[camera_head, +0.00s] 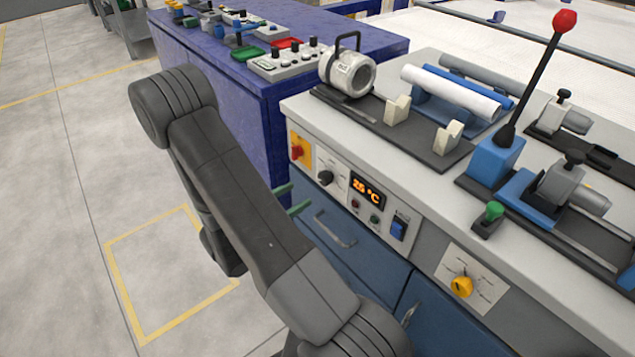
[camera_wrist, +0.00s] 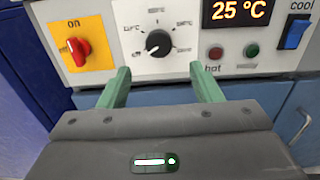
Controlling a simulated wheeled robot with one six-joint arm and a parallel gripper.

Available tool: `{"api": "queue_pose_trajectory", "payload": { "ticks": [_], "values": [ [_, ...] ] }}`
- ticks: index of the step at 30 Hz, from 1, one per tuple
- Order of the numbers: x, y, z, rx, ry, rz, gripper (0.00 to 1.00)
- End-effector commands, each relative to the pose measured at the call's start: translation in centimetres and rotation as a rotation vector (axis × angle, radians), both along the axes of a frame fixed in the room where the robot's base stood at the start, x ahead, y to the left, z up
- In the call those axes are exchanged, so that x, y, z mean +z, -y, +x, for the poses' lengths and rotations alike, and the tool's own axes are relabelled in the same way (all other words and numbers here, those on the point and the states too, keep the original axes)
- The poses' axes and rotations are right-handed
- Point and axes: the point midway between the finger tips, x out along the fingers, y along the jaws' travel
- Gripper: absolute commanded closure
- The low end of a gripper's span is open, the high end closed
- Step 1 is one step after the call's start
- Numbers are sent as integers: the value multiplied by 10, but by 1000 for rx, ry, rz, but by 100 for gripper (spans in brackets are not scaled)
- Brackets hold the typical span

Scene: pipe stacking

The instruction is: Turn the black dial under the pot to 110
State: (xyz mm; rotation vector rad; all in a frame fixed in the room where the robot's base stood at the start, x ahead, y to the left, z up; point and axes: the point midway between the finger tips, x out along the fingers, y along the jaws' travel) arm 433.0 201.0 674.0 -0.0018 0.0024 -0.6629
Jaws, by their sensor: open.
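The black dial (camera_head: 326,177) is on the light front panel of the bench, below the white pot (camera_head: 349,75) with a black handle. In the wrist view the dial (camera_wrist: 159,43) is near top centre, its white mark seeming to point lower left, toward the "off" label. The other scale labels around it are too blurred to read surely. The orange display (camera_wrist: 238,11) reads 25 °C. My gripper (camera_head: 293,199) is open and empty in front of the panel. In the wrist view its green fingers (camera_wrist: 158,84) stand apart, just below the dial and not touching it.
A red switch (camera_wrist: 77,47) on a yellow plate, marked "on", is left of the dial. Small red and green buttons and a blue switch (camera_wrist: 295,31) are to the right. A drawer handle (camera_head: 335,230) sticks out below. A yellow knob (camera_head: 461,286) is farther right.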

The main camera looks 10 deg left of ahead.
Motion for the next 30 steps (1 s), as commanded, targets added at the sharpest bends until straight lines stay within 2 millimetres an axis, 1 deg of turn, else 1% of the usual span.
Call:
{"api": "queue_pose_trajectory", "payload": {
  "ticks": [1,9,15,21,30],
  "values": [
    [0,6,7,-4,0,0,41],
    [0,30,37,-4,1,1,41],
    [0,43,55,-3,1,1,41],
    [0,49,63,-1,1,1,41],
    [0,49,64,0,1,1,41]
  ]
}}
